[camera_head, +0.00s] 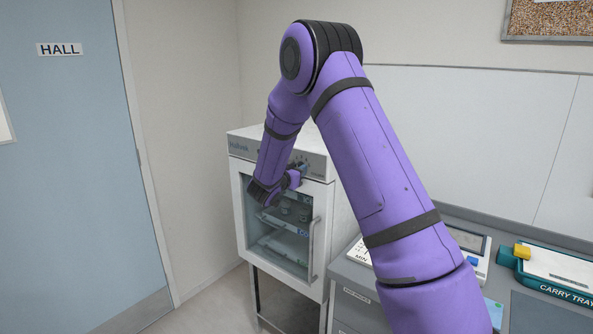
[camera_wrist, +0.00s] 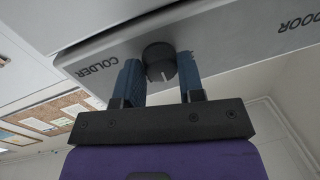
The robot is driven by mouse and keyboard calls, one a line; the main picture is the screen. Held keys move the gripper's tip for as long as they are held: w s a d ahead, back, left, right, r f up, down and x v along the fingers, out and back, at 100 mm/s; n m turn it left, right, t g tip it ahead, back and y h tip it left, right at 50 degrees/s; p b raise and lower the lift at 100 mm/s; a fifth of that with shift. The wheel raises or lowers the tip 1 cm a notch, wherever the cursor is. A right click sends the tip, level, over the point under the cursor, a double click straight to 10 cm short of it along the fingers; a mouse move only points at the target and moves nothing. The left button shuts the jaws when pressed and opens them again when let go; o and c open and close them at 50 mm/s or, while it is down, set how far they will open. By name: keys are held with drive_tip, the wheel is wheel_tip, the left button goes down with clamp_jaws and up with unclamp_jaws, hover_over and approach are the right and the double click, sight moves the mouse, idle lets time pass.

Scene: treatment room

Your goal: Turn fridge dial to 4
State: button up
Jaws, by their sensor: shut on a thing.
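The small white fridge (camera_head: 343,225) with a glass door stands in the corner in the head view. Its grey control panel (camera_head: 316,162) runs along the top front. In the wrist view the dark round dial (camera_wrist: 158,55) sits on the panel (camera_wrist: 225,45), with a pale pointer mark on it. My gripper (camera_wrist: 160,70) has its two blue fingers on either side of the dial and is shut on it. In the head view my gripper (camera_head: 296,172) is at the panel and covers the dial. The word "COLDER" shows beside the dial; no dial number is readable.
The fridge door is closed, with a vertical handle (camera_head: 312,248) on its right. A counter (camera_head: 352,296) stands right of the fridge, with a device (camera_head: 467,241) and a teal carry tray (camera_head: 545,285). A blue hall door (camera_head: 65,180) is at the left.

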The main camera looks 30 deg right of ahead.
drive_tip(key=shift+f+m+h, duration=0.15)
drive_tip(key=shift+m+h, duration=0.35)
drive_tip(key=shift+m, duration=3)
drive_tip(key=o, duration=0.9)
drive_tip(key=v, duration=1.1)
